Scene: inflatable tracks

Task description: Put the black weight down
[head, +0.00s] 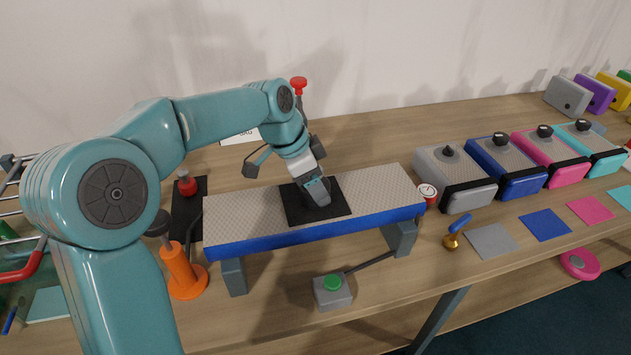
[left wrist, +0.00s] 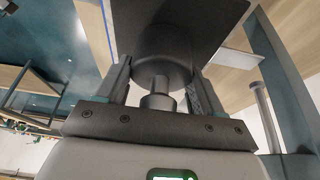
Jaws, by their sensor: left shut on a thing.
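My left gripper (head: 316,190) reaches down over the middle of the grey-topped, blue-sided inflatable track (head: 380,196). A square black pad (head: 338,206) lies on the track under the gripper. In the left wrist view the fingers (left wrist: 160,92) are shut on the black weight (left wrist: 157,50), a dark round body with a narrower stem and knob toward the palm. The pad also shows right behind the weight (left wrist: 205,22). I cannot tell whether the weight touches the pad. In the head view the gripper mostly hides the weight. My right gripper is not in view.
A green button box (head: 333,291) stands in front of the track, an orange cone-like stand (head: 181,272) at its left end. A red-and-white dial (head: 428,193) is at its right end. Several coloured padded blocks (head: 505,165) stand farther right, with flat coloured squares before them.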

